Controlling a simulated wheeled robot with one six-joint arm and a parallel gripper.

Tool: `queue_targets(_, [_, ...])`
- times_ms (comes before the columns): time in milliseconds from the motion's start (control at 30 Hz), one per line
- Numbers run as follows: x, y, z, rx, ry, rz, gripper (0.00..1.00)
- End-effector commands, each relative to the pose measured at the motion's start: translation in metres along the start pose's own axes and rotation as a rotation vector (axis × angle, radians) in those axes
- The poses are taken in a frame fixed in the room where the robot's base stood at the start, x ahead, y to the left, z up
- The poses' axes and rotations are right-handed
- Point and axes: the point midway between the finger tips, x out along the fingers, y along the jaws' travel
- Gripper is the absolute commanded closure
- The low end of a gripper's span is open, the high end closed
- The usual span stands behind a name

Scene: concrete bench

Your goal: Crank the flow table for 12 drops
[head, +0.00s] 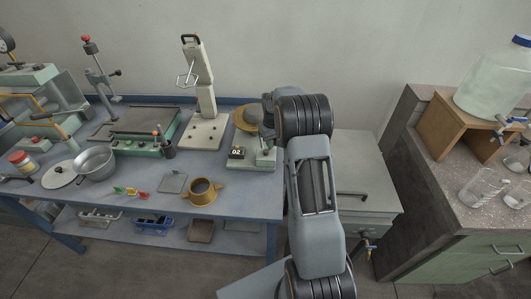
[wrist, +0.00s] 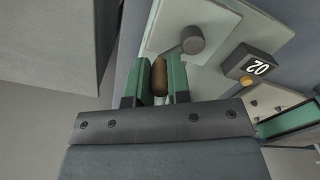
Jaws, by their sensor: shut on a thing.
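The flow table (head: 262,161) stands at the right end of the blue bench, with a pale base and a round brass top (head: 243,121). Its counter box (head: 236,152) reads 02 and also shows in the wrist view (wrist: 246,63). In the wrist view, my gripper (wrist: 155,82) has its two green fingers on either side of the brown crank handle (wrist: 159,72), shut on it. The grey crank hub (wrist: 192,41) is just up and right of the handle. In the head view my arm hides the gripper and crank.
A brass mould with handles (head: 201,192) and a grey square plate (head: 173,182) lie left of the flow table. A white-columned press (head: 203,100) stands behind. A grey cabinet (head: 370,185) is close on the right of my arm.

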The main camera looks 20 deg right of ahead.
Motion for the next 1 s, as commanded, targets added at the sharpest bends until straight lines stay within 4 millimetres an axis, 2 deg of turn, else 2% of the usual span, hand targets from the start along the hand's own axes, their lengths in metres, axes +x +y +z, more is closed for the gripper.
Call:
queue_targets(467, [0.000,0.002,0.021,0.000,-0.001,0.000,0.95])
queue_targets(1000, [0.000,-0.013,0.039,-0.006,0.000,-0.002,0.95])
